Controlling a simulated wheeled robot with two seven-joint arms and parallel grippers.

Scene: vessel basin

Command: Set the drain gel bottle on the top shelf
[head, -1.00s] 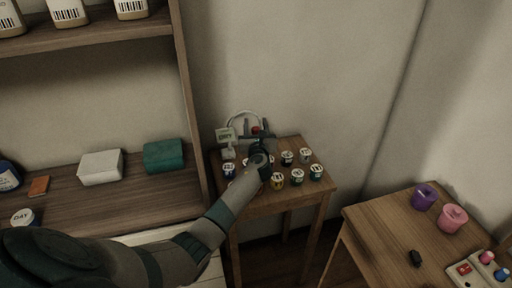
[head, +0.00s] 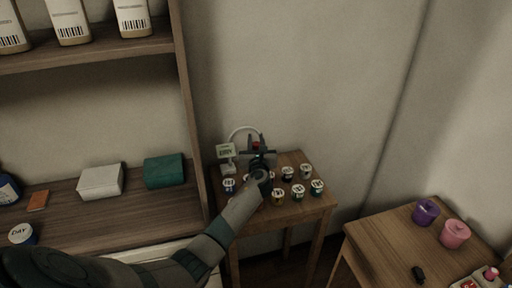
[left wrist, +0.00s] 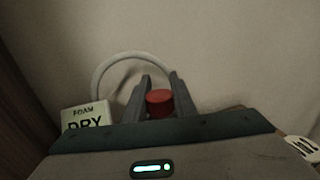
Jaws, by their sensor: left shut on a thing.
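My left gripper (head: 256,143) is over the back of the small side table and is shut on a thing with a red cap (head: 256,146). In the left wrist view the red cap (left wrist: 159,102) shows between the two fingers (left wrist: 158,88); its body and label are hidden by the gripper, so I cannot read whether it is the drain gel bottle. The top shelf (head: 100,47) is at the upper left and bears several white, barcoded bottles (head: 70,20). My right gripper is not in view.
Several small labelled jars (head: 297,192) stand on the side table (head: 318,208) close around my gripper. A FOAM DRY sign (head: 226,151) and a pale hoop (head: 243,129) are beside it. The shelf's upright (head: 190,110) stands between the table and the shelves.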

